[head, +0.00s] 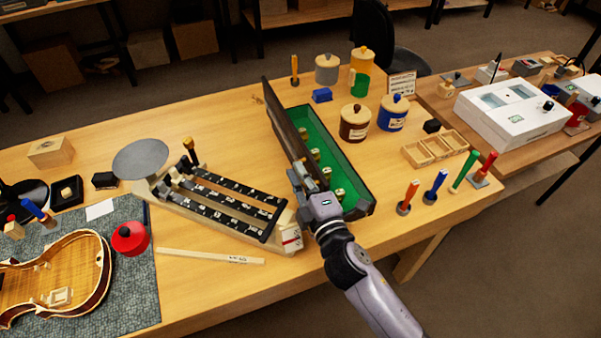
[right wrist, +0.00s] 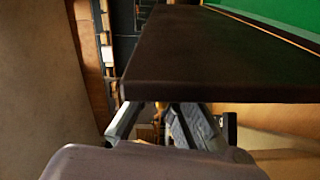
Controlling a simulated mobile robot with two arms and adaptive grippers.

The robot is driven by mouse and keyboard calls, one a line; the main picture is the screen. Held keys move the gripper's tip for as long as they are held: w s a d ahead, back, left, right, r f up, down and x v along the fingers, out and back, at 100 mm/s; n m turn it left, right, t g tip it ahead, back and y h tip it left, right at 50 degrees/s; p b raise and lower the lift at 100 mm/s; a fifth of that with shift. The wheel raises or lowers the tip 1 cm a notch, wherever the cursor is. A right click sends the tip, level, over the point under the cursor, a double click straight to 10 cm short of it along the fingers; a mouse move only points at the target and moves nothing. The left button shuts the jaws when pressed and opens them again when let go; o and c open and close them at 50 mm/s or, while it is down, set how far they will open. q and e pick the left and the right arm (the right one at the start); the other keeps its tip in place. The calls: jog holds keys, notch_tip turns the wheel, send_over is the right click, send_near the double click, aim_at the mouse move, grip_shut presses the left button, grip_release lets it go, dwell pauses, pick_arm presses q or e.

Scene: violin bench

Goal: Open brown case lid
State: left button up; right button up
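The long brown case (head: 335,170) lies on the bench, with a green lining and several small brass-coloured pieces inside. Its dark lid (head: 285,122) stands raised, roughly upright, along the case's left side. My right gripper (head: 305,182) is at the near end of the lid. In the right wrist view the dark lid (right wrist: 220,55) crosses above the fingers of my right gripper (right wrist: 158,112) and hides their tips. A gap shows between the fingers lower down; whether they grip the lid is hidden. My left gripper is not in view.
A balance with black beams (head: 225,205) stands close left of the case. Jars (head: 355,122), a divided wooden tray (head: 435,148) and upright coloured-handled tools (head: 435,187) stand to the right. A violin body (head: 60,275) lies on a grey mat at the left.

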jog(key=o, duration=0.3)
jog(key=shift+s+f, duration=0.1)
jog(key=shift+f, duration=0.15)
jog(key=shift+d, duration=0.2)
jog(key=shift+s+r, duration=0.1)
jog(key=v, duration=1.1)
jog(key=shift+s+d, duration=0.15)
jog(key=shift+s, duration=0.1)
